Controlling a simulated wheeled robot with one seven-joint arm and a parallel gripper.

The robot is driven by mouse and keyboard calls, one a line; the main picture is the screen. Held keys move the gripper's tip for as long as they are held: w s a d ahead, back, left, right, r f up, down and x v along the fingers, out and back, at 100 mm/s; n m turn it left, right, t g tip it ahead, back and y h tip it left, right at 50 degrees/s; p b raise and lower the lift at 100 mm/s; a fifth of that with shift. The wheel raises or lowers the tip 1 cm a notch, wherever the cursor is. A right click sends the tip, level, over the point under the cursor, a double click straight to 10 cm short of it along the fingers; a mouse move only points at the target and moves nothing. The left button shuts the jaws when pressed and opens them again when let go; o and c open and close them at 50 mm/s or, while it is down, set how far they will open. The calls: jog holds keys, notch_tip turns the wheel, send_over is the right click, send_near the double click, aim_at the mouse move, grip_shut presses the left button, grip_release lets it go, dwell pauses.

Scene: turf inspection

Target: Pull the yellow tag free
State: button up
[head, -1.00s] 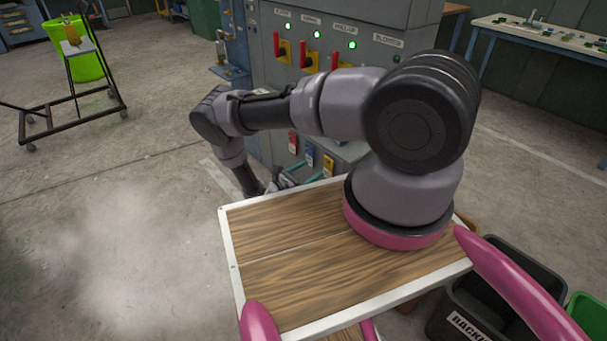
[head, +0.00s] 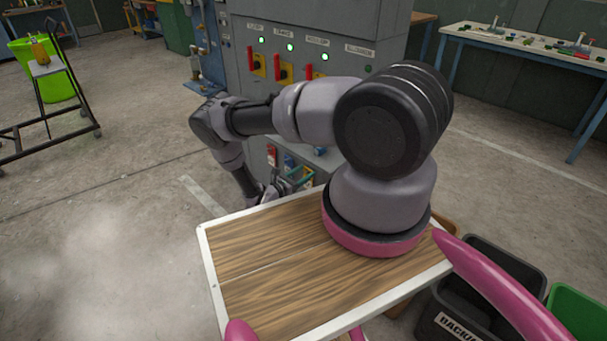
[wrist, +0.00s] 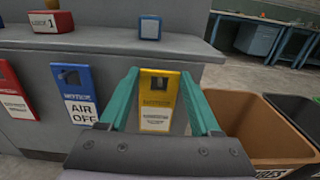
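The yellow tag (wrist: 157,112) hangs on the front of the grey cabinet, right of a blue tag (wrist: 76,95) reading "AIR OFF" and a red tag (wrist: 14,92). In the wrist view it shows upright between the two teal fingers of my gripper (wrist: 159,73). The fingers are spread, with a gap on each side of the tag, and do not visibly touch it. In the head view my gripper (head: 297,177) is small and low at the cabinet front, and overlaps the tag there.
A grey ledge (wrist: 185,46) above the tags holds a red block (wrist: 51,21) and a blue block (wrist: 150,27). A brown bin (wrist: 262,130) stands close right of my gripper. Red-handled switches (head: 281,69) are higher on the cabinet.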

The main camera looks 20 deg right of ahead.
jog(key=c, duration=0.5)
jog(key=shift+c, duration=0.3)
jog(key=shift+r, duration=0.25)
jog(key=shift+r, duration=0.25)
jog(key=shift+a, duration=0.2)
jog(key=shift+v, duration=1.75)
jog(key=shift+v, duration=2.45)
